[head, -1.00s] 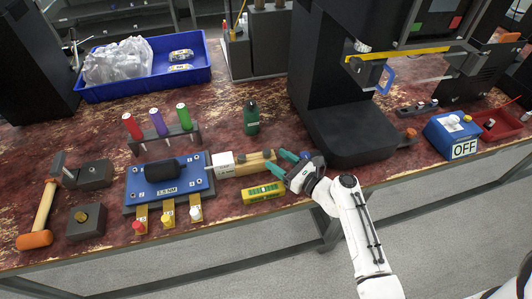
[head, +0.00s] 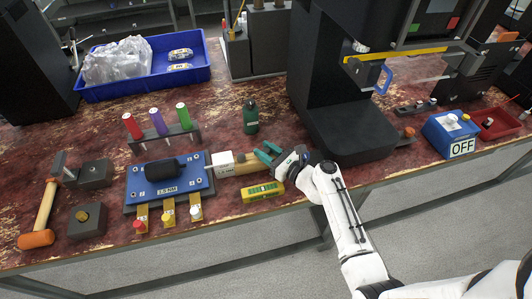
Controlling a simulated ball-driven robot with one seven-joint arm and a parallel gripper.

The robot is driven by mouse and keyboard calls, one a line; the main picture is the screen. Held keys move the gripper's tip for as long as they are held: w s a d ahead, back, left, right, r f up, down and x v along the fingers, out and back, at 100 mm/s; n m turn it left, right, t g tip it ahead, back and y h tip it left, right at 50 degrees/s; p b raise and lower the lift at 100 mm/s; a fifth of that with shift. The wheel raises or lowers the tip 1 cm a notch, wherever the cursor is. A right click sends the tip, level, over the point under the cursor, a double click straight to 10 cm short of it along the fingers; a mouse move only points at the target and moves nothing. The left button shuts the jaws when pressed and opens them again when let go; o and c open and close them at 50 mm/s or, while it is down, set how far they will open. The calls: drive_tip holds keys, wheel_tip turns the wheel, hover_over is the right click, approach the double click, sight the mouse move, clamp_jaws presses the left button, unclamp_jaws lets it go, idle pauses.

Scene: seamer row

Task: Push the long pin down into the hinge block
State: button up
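A small dark block with short upright pins (head: 417,107) stands on the bench right of the black press. It may be the hinge block, but it is too small to tell, and I cannot single out the long pin. My gripper (head: 268,153) has two teal fingers, a little apart. It is over the right end of a mallet-like tool with a white head (head: 223,164) and a wooden handle (head: 250,163). I cannot tell whether the fingers touch the handle. The gripper is far left of the small dark block.
The black press (head: 345,130) stands behind my gripper. A yellow level (head: 262,192) lies near the front edge, and a green bottle (head: 250,117) behind. A blue plate (head: 168,182), hammer (head: 37,238) and blue bin (head: 150,90) are left; a blue OFF box (head: 450,135) is right.

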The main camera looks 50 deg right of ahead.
drive_tip(key=c, duration=0.5)
